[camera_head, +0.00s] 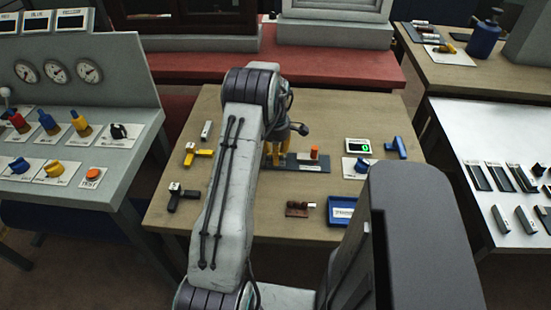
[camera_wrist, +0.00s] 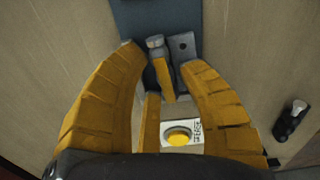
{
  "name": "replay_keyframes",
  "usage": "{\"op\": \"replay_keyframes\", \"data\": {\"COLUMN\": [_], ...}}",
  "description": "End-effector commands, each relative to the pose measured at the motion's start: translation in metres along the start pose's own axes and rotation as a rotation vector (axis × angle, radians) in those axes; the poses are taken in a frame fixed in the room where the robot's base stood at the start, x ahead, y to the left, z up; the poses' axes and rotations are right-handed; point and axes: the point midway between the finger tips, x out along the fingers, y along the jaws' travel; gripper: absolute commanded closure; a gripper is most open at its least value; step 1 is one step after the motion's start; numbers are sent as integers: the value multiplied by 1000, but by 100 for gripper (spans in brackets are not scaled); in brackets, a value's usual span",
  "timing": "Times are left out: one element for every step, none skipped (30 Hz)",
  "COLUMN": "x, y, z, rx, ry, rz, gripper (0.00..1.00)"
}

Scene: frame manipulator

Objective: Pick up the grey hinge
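A grey piece with a bolt hole, which looks like the grey hinge (camera_wrist: 183,48), lies on a dark blue-grey plate (camera_wrist: 150,15) in the wrist view. A rounded grey knuckle is just left of the hole. My gripper (camera_wrist: 160,57) is open, its yellow fingers either side of the grey parts, with gaps visible. A narrow yellow strip lies between the fingers; I cannot tell what it belongs to. In the head view my gripper (camera_head: 279,156) is over the left part of the dark plate (camera_head: 318,168), and the hinge cannot be made out there.
An orange-topped piece (camera_head: 314,154) stands on the plate, right of my gripper. Yellow (camera_head: 197,153) and black (camera_head: 181,196) handled pieces lie left on the table. A blue knob (camera_head: 361,165), blue tray (camera_head: 342,204) and small brown piece (camera_head: 298,209) are right and in front.

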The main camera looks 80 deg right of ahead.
Motion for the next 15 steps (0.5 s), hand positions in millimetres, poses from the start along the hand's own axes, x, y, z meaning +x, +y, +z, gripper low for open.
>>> {"op": "replay_keyframes", "data": {"x": [0,0,0,0,0,0,0,0,0,0,0,0,0,0,0], "y": [0,0,0,0,0,0,0,0,0,0,0,0,0,0,0], "z": [0,0,0,0,0,0,0,0,0,0,0,0,0,0,0], "rx": [0,0,0,0,0,0,0,0,0,0,0,0,0,0,0], "ry": [0,0,0,0,0,0,0,0,0,0,0,0,0,0,0], "rz": [0,0,0,0,0,0,0,0,0,0,0,0,0,0,0], "gripper": [65,68,72,74,77,80,83,86,89,92,95,98,100,100,100]}}
